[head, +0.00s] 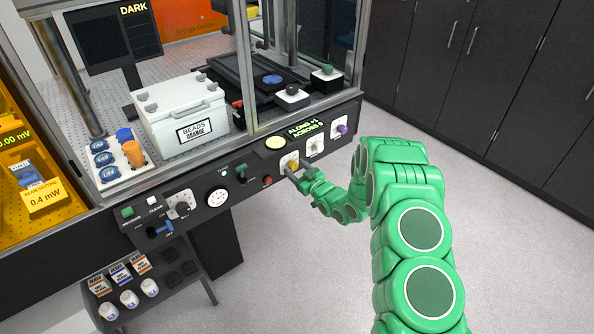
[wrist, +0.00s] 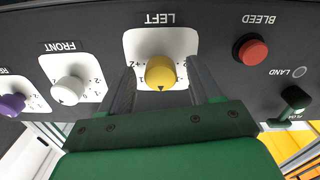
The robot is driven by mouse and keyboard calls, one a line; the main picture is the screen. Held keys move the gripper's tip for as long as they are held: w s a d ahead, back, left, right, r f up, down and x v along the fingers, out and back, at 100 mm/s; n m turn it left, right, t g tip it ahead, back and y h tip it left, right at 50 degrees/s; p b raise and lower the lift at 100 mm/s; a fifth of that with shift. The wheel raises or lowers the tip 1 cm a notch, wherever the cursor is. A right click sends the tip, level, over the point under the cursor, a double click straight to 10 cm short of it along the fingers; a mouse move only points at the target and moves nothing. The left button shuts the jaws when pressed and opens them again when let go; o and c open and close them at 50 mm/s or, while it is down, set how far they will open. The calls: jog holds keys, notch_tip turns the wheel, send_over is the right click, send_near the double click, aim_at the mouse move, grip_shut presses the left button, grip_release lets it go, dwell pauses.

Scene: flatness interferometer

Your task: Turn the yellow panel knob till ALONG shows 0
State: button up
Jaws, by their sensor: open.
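The yellow knob (wrist: 160,71) sits on a white plate labelled LEFT, upside down in the wrist view. Its dark pointer mark is at the picture-lower side of the knob. In the head view the yellow knob (head: 293,164) is partly hidden by my gripper (head: 292,172). My gripper is open, with one finger on each side of the yellow knob; I cannot tell whether either finger touches it. The green-lit display (head: 305,129) on the front panel reads ALONG +1 and ACROSS 0.
In the wrist view, a white FRONT knob (wrist: 68,90) and a purple knob (wrist: 12,103) lie left of the yellow one. A red BLEED button (wrist: 253,52) and a dark green LAND switch (wrist: 296,97) lie right. Open floor (head: 480,200) lies before the panel.

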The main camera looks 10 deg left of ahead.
jog(key=shift+c, duration=0.3)
jog(key=c, duration=1)
jog(key=shift+m, duration=0.3)
jog(key=m, duration=0.3)
jog(key=shift+m, duration=2.5)
jog(key=shift+s, duration=0.1)
jog(key=o, duration=1.1)
jog(key=shift+c, duration=0.2)
